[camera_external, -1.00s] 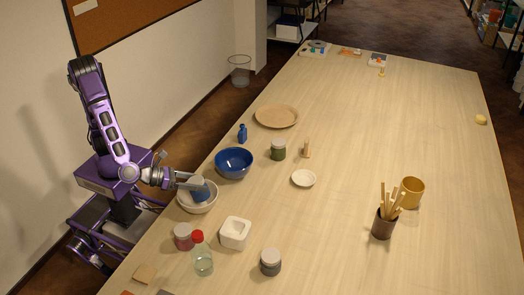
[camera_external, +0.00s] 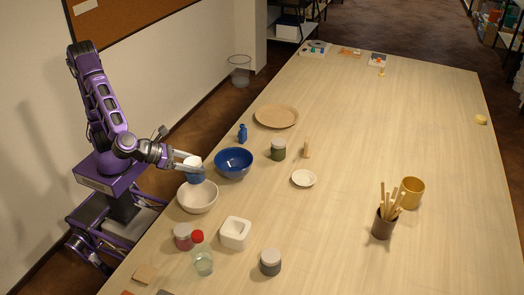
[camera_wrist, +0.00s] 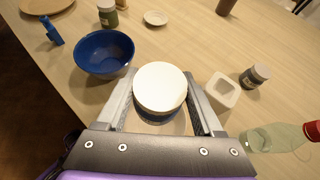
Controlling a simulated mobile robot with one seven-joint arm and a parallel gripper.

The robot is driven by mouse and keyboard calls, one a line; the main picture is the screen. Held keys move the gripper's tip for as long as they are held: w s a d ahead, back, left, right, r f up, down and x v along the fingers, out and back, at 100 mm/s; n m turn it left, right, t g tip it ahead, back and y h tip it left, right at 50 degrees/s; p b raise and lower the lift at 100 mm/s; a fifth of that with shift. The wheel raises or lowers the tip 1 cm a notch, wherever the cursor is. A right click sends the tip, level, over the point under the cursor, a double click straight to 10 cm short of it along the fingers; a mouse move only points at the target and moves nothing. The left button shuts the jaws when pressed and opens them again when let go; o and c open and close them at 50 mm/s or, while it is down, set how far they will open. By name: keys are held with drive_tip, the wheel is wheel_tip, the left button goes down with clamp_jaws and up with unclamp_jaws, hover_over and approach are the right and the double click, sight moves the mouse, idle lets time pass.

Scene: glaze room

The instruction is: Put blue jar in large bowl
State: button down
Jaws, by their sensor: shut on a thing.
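The blue jar (camera_external: 195,177) has a white lid, which fills the middle of the wrist view (camera_wrist: 160,86). My gripper (camera_external: 192,167) is shut on the jar, with one finger on each side of it. The jar is held in the air by the table's left edge, above and behind the white bowl (camera_external: 198,199). The white bowl looks empty; in the wrist view the jar and my gripper hide most of what lies below. A blue bowl (camera_external: 233,163) stands to the right of the jar, also in the wrist view (camera_wrist: 104,53), and is empty.
A blue bottle (camera_external: 242,133), a green jar (camera_external: 278,151) and a tan plate (camera_external: 277,116) stand behind. A pink jar (camera_external: 183,238), a red-capped bottle (camera_external: 203,262), a square white dish (camera_external: 235,233) and a grey jar (camera_external: 270,262) stand in front.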

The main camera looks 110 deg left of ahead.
drive_tip(key=b, duration=0.2)
hover_over(201, 204)
wheel_tip(201, 204, down, 8)
drive_tip(key=r, duration=0.1)
drive_tip(key=shift+f+b, duration=0.85)
drive_tip(key=shift+f, duration=1.7)
drive_tip(key=shift+f, duration=0.1)
drive_tip(key=shift+f, duration=0.2)
drive_tip(key=shift+c, duration=0.2)
unclamp_jaws()
drive_tip(key=shift+r, duration=0.1)
drive_tip(key=shift+r, duration=0.1)
